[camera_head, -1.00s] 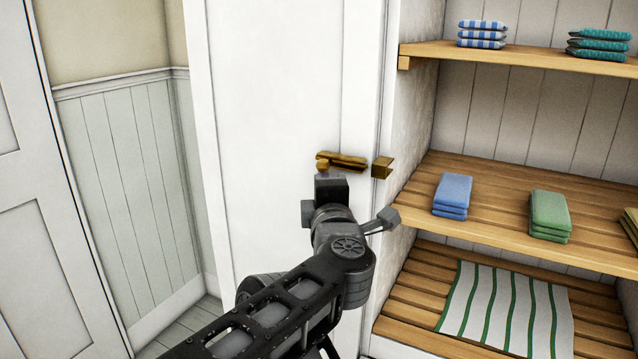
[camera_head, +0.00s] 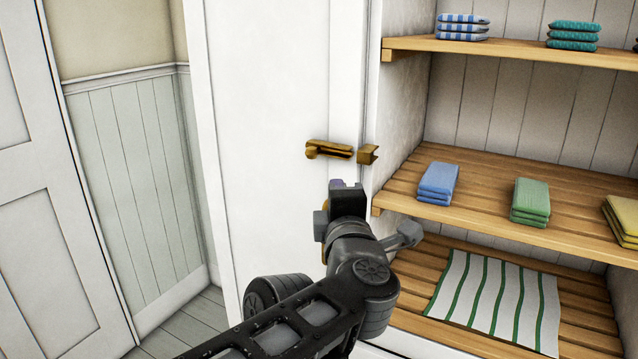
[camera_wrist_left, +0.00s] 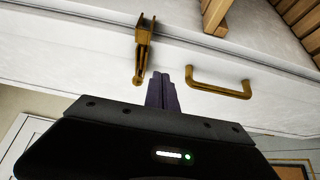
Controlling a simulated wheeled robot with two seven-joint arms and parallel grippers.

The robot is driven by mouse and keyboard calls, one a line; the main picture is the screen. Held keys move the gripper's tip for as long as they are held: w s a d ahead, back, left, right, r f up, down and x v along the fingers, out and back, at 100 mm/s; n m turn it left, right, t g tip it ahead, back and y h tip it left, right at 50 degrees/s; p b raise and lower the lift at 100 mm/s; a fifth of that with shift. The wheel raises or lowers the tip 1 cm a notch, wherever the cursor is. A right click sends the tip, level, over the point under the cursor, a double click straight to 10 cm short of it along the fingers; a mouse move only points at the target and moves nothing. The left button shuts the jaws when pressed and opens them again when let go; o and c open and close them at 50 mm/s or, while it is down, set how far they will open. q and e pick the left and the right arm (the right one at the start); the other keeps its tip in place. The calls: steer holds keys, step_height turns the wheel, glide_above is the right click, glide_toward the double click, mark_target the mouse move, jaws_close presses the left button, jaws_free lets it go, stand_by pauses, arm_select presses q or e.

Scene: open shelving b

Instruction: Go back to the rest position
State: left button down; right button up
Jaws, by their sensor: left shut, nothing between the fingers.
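My left gripper (camera_head: 347,187) is in front of the white cabinet door beside the open shelves, a little below a brass latch (camera_head: 330,150). In the left wrist view its dark fingers (camera_wrist_left: 162,92) are together with nothing between them. They are apart from the latch (camera_wrist_left: 141,50), which hangs just ahead of them. My left arm reaches in from the bottom of the head view. My right gripper is not in view.
A brass catch (camera_head: 368,154) sits on the frame beside the latch. A brass pull handle (camera_wrist_left: 220,88) shows in the left wrist view. Shelves at right hold folded blue (camera_head: 438,183), green (camera_head: 530,201) and yellow (camera_head: 622,220) cloths. A striped mat (camera_head: 497,300) lies on the lowest shelf.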

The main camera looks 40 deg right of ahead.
arm_select(q)
steer(key=shift+s+f, duration=0.1)
steer(key=shift+s, duration=0.75)
